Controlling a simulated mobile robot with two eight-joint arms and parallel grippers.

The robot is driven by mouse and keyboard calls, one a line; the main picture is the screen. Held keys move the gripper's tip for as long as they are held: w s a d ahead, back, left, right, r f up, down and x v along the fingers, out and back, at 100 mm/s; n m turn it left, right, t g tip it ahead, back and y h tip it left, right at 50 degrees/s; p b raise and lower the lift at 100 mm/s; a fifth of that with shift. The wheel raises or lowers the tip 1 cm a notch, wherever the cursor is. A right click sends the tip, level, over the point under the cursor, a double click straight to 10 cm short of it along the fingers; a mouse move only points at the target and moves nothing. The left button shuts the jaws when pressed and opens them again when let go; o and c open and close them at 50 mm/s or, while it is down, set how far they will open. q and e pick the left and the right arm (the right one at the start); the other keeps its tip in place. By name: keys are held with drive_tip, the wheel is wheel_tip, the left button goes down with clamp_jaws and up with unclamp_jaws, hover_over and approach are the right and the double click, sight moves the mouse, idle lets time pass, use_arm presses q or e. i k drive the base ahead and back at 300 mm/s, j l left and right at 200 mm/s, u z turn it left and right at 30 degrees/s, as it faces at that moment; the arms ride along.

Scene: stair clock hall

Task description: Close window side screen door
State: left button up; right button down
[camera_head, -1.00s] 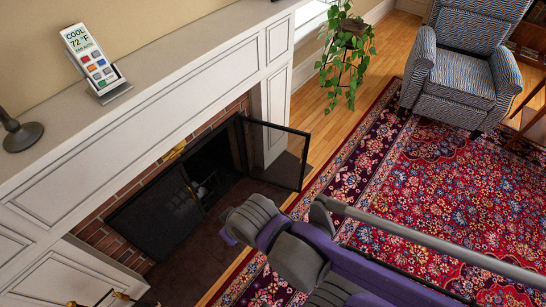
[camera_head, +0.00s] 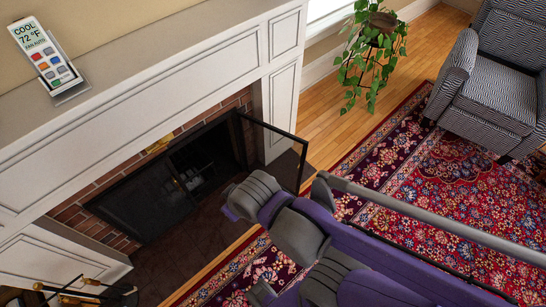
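The fireplace has a black-framed mesh screen. Its window side screen door (camera_head: 272,146) stands open, swung out from the right side of the opening into the room. The other screen door (camera_head: 140,203) lies across the left part of the opening. My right arm comes in from the lower right, and its dark grey, rounded joint is just below the open door in the picture. I cannot tell whether the arm touches the door. This arm hides part of the hearth and rug. No fingers of my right gripper show. My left gripper is out of view.
A white mantel (camera_head: 150,85) runs above the fireplace and holds a thermostat remote (camera_head: 45,58). Brass-handled fire tools (camera_head: 80,292) stand at lower left. A potted plant (camera_head: 370,60), a patterned armchair (camera_head: 495,85) and a red rug (camera_head: 440,195) lie to the right. Bare wood floor (camera_head: 322,120) shows between.

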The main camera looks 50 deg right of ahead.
sight(268, 149)
drive_tip(key=k+l+u, duration=0.15)
drive_tip(key=l, duration=0.25)
drive_tip(key=l+u, duration=0.1)
drive_tip(key=l, duration=0.35)
drive_tip(key=k+l+u, duration=0.15)
drive_tip(key=l, duration=0.25)
drive_tip(key=k+l+u, duration=0.15)
drive_tip(key=l, duration=0.2)
drive_tip(key=k+l+u, duration=0.1)
drive_tip(key=l, duration=0.3)
drive_tip(key=k+l+u, duration=0.1)
drive_tip(key=l, duration=0.25)
drive_tip(key=k+l+u, duration=0.2)
drive_tip(key=k+l, duration=0.15)
drive_tip(key=l, duration=0.75)
drive_tip(key=k+l+u, duration=0.15)
drive_tip(key=l, duration=0.8)
drive_tip(key=k+l+u, duration=0.15)
drive_tip(key=l, duration=0.35)
